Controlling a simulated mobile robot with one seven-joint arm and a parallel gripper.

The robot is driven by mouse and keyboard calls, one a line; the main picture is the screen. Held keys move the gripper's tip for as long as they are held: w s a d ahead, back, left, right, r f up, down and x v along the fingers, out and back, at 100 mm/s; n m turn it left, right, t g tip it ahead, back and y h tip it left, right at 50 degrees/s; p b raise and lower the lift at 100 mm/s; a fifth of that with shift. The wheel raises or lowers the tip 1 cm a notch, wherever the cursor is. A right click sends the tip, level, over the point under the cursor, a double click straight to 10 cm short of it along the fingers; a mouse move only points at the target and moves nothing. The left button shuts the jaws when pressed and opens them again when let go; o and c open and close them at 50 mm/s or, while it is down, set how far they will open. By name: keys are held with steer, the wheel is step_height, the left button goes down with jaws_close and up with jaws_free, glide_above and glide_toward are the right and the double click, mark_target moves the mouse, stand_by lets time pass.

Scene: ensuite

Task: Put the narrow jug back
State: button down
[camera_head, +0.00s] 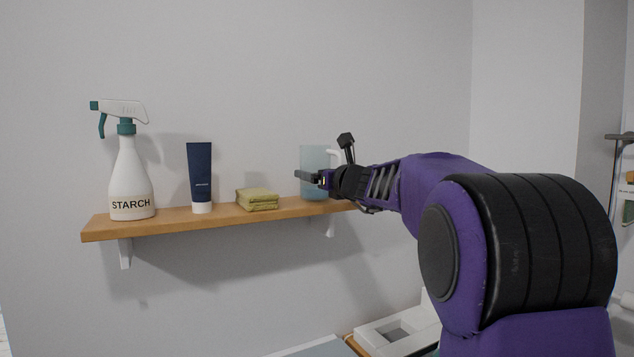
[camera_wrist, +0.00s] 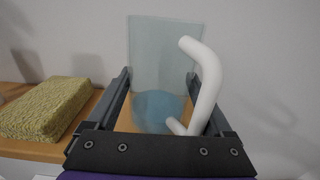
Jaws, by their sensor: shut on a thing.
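The narrow jug (camera_head: 315,160) is a clear, bluish vessel with a white handle, at the right end of the wooden shelf (camera_head: 232,217). In the wrist view the jug (camera_wrist: 160,52) stands upright between the fingers, with its white handle (camera_wrist: 208,75) toward the right and near side. My gripper (camera_head: 310,178) is shut on the jug, one finger on each side; it also shows in the wrist view (camera_wrist: 160,95). The jug's base is at shelf height. I cannot tell whether it touches the shelf. My gripper hides part of the jug in the head view.
The wall is close behind. A white object (camera_head: 395,330) is below.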

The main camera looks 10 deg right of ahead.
steer(key=shift+f, duration=0.15)
jaws_free()
steer(key=b+v, duration=0.1)
steer(key=v, duration=1.1)
steer(key=shift+b, duration=0.3)
